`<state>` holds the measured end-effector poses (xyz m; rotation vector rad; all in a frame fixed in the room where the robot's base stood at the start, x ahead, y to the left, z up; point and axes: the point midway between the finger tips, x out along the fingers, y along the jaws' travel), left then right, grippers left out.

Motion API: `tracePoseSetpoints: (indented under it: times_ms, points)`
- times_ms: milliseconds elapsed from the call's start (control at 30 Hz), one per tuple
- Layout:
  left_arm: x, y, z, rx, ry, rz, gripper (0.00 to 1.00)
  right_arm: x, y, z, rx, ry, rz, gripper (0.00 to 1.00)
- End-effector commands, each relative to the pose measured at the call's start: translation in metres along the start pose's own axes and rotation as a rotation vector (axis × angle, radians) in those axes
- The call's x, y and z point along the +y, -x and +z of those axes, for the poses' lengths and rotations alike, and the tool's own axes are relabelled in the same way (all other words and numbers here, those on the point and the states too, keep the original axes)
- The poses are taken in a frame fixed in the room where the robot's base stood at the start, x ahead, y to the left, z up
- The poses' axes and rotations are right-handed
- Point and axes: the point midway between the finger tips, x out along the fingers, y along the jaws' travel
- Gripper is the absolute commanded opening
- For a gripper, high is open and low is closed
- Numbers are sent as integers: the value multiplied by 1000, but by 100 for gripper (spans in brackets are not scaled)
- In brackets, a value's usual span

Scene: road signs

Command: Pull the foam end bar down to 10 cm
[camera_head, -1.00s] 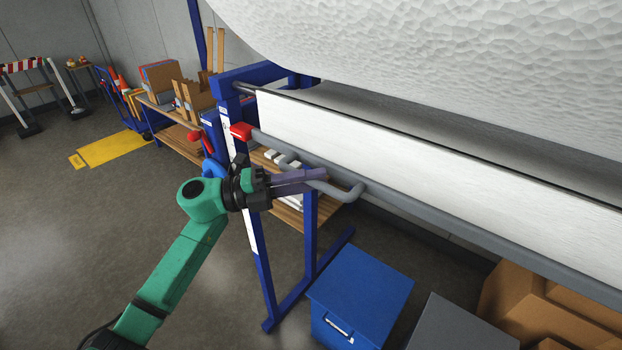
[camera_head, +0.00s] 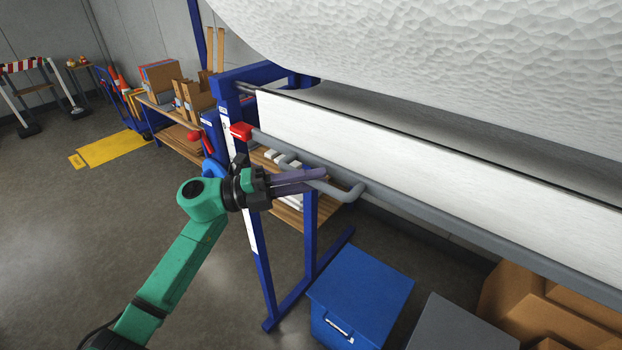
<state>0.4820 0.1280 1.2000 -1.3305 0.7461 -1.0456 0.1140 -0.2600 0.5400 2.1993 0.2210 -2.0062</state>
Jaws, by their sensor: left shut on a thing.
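The grey end bar (camera_head: 440,224) runs along the lower edge of the white foam sheet (camera_head: 430,160), which hangs from the large white roll (camera_head: 440,55) at the top right. A bent grey handle (camera_head: 352,192) sticks out near the bar's left end. My left gripper (camera_head: 318,180) is shut on this handle, its purple-grey fingers covering part of it. A red clamp (camera_head: 241,131) sits at the bar's left end, by the white scale on the blue stand post (camera_head: 249,190). The scale marks are too small to read. My right gripper is not in view.
A blue box (camera_head: 362,285), a grey box (camera_head: 455,325) and cardboard boxes (camera_head: 545,300) stand on the floor below the bar. A workbench with cartons (camera_head: 160,80) is behind at the left. The floor at the left is open.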

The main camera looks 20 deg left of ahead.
Motion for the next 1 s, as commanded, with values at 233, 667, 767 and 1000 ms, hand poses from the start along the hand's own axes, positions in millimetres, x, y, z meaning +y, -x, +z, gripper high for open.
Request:
tracePoseSetpoints:
  times_ms: [233,667,767,1000]
  points:
    - [4,0,-1,0,0,1,0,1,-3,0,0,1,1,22]
    - [97,13,-14,2,1,2,0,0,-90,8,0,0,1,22]
    - [102,14,-14,2,1,1,0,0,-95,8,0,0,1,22]
    - [98,13,-13,0,-1,-2,0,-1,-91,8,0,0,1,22]
